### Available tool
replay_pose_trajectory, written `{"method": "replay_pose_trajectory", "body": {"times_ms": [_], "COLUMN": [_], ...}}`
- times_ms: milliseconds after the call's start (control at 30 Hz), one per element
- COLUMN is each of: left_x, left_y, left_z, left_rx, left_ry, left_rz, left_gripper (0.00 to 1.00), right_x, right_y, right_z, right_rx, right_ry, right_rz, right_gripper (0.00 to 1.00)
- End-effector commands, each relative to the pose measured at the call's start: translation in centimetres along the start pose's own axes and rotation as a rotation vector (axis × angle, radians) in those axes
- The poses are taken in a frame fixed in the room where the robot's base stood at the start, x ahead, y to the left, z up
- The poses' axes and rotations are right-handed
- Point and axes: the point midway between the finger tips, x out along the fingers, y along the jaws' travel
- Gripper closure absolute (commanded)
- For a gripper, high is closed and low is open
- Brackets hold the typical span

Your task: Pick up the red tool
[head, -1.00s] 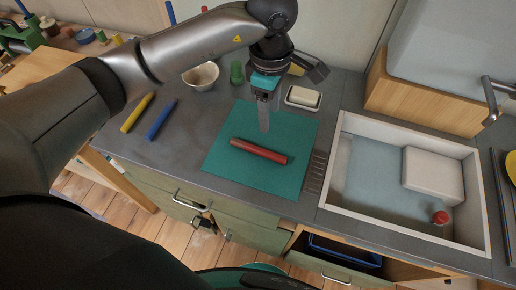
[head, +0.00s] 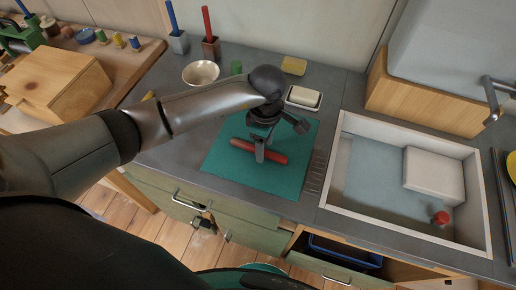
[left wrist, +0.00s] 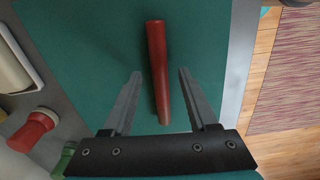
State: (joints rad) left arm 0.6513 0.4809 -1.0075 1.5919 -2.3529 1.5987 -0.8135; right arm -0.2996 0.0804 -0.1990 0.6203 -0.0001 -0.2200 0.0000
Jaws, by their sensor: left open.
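The red tool (head: 276,157), a long red and brown rod, lies on the green mat (head: 282,182) on the grey counter. It also shows in the left wrist view (left wrist: 158,60), running lengthwise between the fingers. My left gripper (head: 260,156) is over the tool and hides part of its middle in the head view. In the left wrist view my left gripper (left wrist: 159,75) is open, with one finger on each side of the tool and visible gaps. I cannot tell whether the fingertips are at its height. My right gripper is not in view.
A white-walled sink (head: 338,178) lies right of the mat. Behind it are a soap dish (head: 303,97), a yellow sponge (head: 294,65), a bowl (head: 201,73) and holders with a blue stick (head: 172,18) and a red stick (head: 207,24). A wooden box (head: 55,82) stands left.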

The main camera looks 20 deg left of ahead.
Motion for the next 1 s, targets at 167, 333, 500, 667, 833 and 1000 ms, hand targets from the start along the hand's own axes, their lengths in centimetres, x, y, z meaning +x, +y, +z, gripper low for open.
{"method": "replay_pose_trajectory", "body": {"times_ms": [167, 333, 500, 667, 833, 1000], "left_x": [1.33, 1.33, 1.30, 1.29, 1.29, 1.28], "left_y": [0.03, 0.04, 0.03, 0.03, 0.03, 0.03], "left_z": [0.03, 0.01, 0.01, 0.00, 0.00, -0.01], "left_rx": [0.001, 0.001, 0.001, 0.001, 0.001, 0.001], "left_ry": [-0.001, 0.000, 0.000, 0.000, 0.000, 0.000], "left_rz": [0.001, 0.001, 0.001, 0.001, 0.001, 0.001], "left_gripper": [0.41, 0.41, 0.58, 0.76, 0.95, 1.00], "right_x": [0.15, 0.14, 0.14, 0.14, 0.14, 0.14], "right_y": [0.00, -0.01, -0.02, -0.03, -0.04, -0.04], "right_z": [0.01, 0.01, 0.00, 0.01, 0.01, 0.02], "right_rx": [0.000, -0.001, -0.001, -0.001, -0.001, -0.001], "right_ry": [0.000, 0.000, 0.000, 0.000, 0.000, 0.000], "right_rz": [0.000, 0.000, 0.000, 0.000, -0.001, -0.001], "right_gripper": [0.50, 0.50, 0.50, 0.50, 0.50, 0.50]}}
